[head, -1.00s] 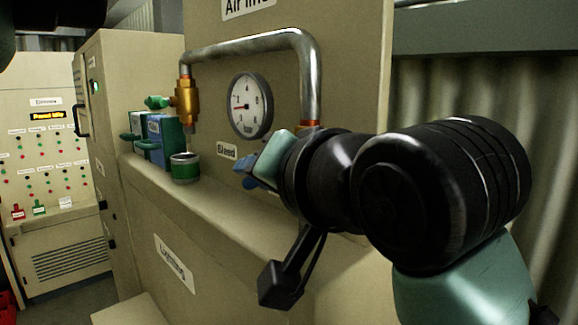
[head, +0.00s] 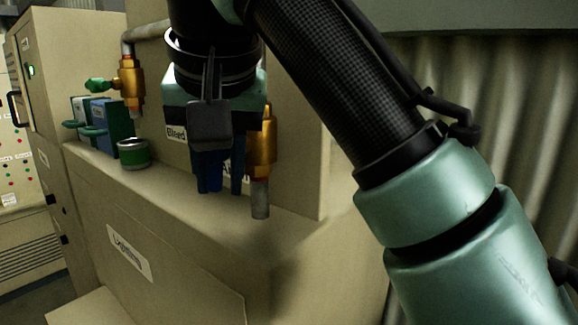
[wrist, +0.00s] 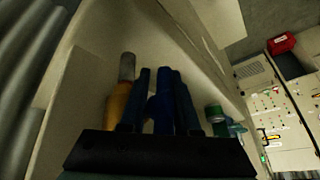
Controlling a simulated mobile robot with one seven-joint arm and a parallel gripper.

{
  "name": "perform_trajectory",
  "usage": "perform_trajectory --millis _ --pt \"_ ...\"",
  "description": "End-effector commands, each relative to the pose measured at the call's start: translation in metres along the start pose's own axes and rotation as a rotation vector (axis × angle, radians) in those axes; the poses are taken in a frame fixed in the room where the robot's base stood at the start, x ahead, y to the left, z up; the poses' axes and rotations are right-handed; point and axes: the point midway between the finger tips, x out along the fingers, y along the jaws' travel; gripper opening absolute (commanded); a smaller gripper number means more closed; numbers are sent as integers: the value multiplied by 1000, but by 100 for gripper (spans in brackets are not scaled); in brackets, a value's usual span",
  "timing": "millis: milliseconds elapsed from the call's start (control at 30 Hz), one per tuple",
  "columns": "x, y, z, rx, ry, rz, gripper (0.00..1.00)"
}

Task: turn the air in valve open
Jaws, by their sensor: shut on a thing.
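My gripper (head: 214,188) hangs from the top of the head view with its fingers pointing down in front of the panel. It is shut on a blue handle (wrist: 161,108), which shows between the dark fingers in the wrist view. A brass valve (head: 262,142) with a grey pipe stub below it stands just right of the gripper; it also shows left of the fingers in the wrist view (wrist: 119,104). The handle's joint to the valve is hidden, and so is most of a label behind the fingers. The "Bleed" label (head: 176,133) is partly covered.
A second brass valve (head: 131,82) with a green handle is on the left. A cabinet (head: 75,60) is farther left. The ledge's front is clear.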

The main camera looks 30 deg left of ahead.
Motion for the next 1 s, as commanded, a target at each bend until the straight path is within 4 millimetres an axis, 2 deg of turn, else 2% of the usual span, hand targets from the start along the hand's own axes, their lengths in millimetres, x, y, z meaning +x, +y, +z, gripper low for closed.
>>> perform_trajectory --millis 333,867,900,1000 --pt "-4 2 0 -39 -84 89 0" --pt "-3 2 1 -47 -101 103 0" --pt "-3 2 1 -47 -101 102 34" --pt "-3 2 1 -46 -102 102 52"
